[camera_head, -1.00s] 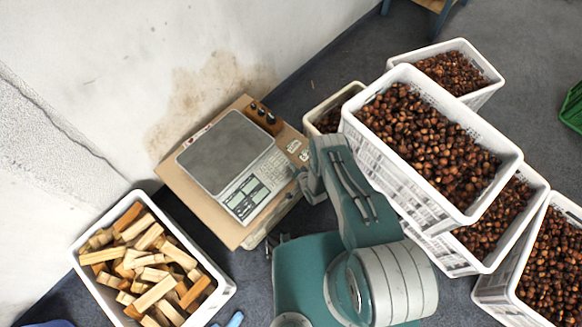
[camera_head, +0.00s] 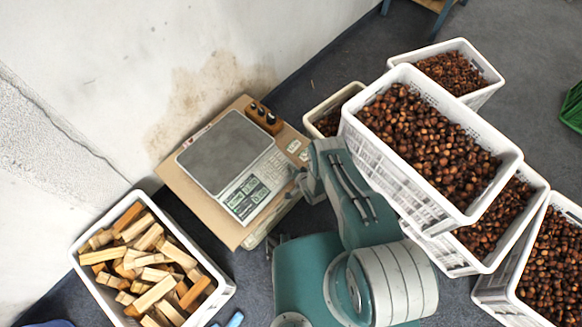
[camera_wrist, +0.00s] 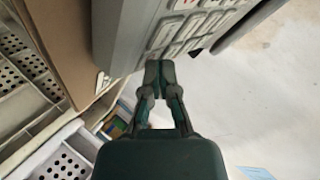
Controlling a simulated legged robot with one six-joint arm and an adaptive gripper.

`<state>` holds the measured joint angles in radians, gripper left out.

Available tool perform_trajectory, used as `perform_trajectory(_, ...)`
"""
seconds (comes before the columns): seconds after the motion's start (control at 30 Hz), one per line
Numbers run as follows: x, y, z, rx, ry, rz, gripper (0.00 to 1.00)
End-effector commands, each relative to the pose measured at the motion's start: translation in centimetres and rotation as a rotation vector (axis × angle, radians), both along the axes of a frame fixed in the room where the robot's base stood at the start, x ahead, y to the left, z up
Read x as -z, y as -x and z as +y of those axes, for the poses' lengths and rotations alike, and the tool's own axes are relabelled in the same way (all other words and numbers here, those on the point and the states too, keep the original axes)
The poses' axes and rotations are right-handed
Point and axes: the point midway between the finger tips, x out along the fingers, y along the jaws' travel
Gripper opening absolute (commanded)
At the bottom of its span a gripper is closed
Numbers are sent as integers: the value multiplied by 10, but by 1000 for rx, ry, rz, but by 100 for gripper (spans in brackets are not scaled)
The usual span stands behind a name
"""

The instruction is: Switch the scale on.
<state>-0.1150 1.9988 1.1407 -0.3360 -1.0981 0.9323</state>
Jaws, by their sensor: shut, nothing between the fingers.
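The scale (camera_head: 242,176) stands on a brown board by the wall, with a grey weighing plate (camera_head: 223,152) and a light key panel on its lower right side. In the wrist view the grey scale body (camera_wrist: 135,35) and its pale keys (camera_wrist: 180,35) fill the top. My gripper (camera_wrist: 160,70) is shut and empty, its fingertips close to the edge of the key panel. I cannot tell if they touch it. In the head view my arm reaches the scale's right side, and the fingertips cannot be made out. I cannot make out a power switch.
A white crate of wood blocks (camera_head: 82,262) stands at lower left. Several white crates of chestnuts (camera_head: 428,212) crowd the right, some stacked, close to my arm. A small dark-knobbed wooden block (camera_head: 263,117) sits behind the scale. The wall (camera_head: 120,90) is close behind the board.

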Motion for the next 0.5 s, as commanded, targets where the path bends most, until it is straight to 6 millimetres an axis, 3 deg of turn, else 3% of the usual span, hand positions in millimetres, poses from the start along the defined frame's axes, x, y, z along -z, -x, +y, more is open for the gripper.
perform_trajectory(0.5,-5,1,-1,-1,0,1,0)
